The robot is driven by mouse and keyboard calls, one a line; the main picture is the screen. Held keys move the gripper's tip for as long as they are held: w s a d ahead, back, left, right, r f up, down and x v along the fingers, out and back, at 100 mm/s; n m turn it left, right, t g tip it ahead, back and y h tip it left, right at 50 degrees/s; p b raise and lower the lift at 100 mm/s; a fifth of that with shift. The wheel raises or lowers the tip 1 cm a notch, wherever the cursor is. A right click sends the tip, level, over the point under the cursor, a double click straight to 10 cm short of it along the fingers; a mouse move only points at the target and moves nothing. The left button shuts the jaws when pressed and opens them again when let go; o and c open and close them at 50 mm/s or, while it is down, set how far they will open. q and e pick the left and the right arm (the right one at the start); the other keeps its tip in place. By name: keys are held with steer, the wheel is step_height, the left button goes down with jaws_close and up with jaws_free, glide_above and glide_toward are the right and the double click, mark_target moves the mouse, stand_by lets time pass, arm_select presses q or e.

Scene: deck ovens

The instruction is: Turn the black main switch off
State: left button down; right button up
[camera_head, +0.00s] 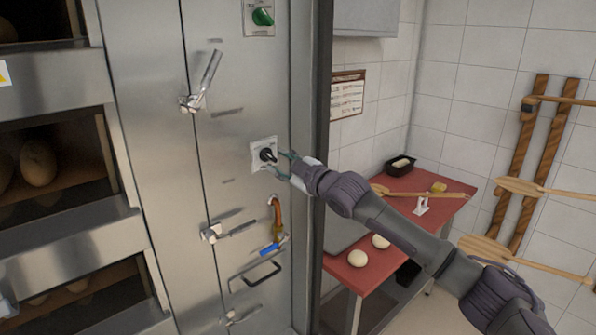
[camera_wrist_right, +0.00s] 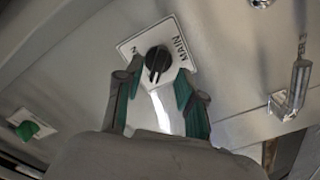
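The black main switch (camera_head: 268,155) is a round knob on a white plate (camera_head: 256,161) on the steel oven front. In the right wrist view the knob (camera_wrist_right: 157,60) sits on its plate marked MAIN (camera_wrist_right: 180,44), with a pale line along it. My right gripper (camera_head: 281,162) is just to the right of the knob in the head view. In the wrist view its green-lined fingers (camera_wrist_right: 156,84) are apart, with the knob just beyond and between their tips. I cannot tell whether they touch it. My left gripper is not in view.
A green knob (camera_head: 263,17) is higher on the panel. Metal lever handles (camera_head: 201,85) and (camera_head: 228,230) stick out above and below the switch. A copper tap with a blue handle (camera_head: 270,248) is below. A red table (camera_head: 405,207) with dough balls stands right.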

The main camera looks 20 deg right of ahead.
steer(key=v, duration=0.9)
steer(key=shift+s, duration=0.25)
steer(key=shift+d+r, duration=0.1)
